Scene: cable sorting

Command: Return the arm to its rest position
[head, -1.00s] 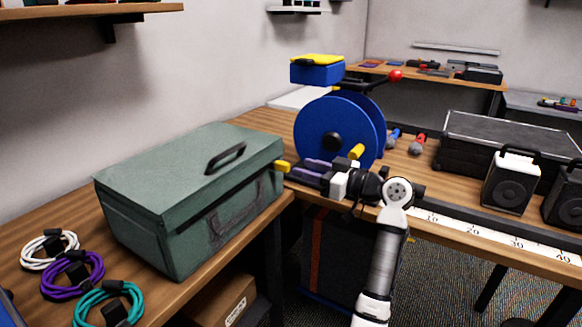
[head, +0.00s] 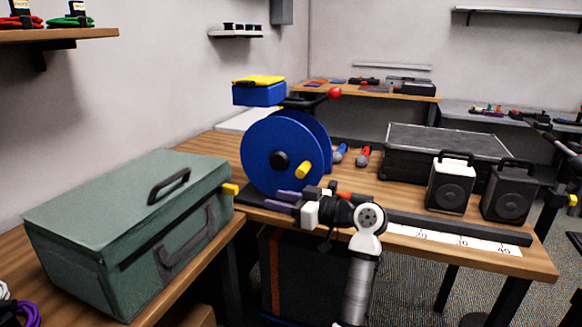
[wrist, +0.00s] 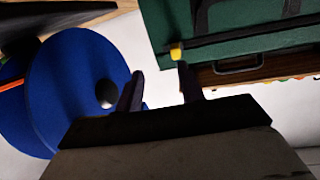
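My gripper (head: 283,200) has two purple fingers pointing left, in front of the blue cable reel (head: 268,160) and right of the green toolbox (head: 130,230). In the wrist view, the fingers of my gripper (wrist: 158,82) stand apart with nothing visible between them. My arm (head: 360,285) rises from the bottom of the head view and bends at the wrist. The blue reel (wrist: 75,75) lies left of the fingers in the wrist view, and the green toolbox (wrist: 220,28) lies beyond them.
A yellow piece (head: 230,189) shows at the toolbox's right end. A ruler strip (head: 455,240) runs along the bench's front edge. Two speakers (head: 451,186) (head: 508,192) and a black case (head: 445,150) stand on the right. Purple cable (head: 25,316) is partly cut off at lower left.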

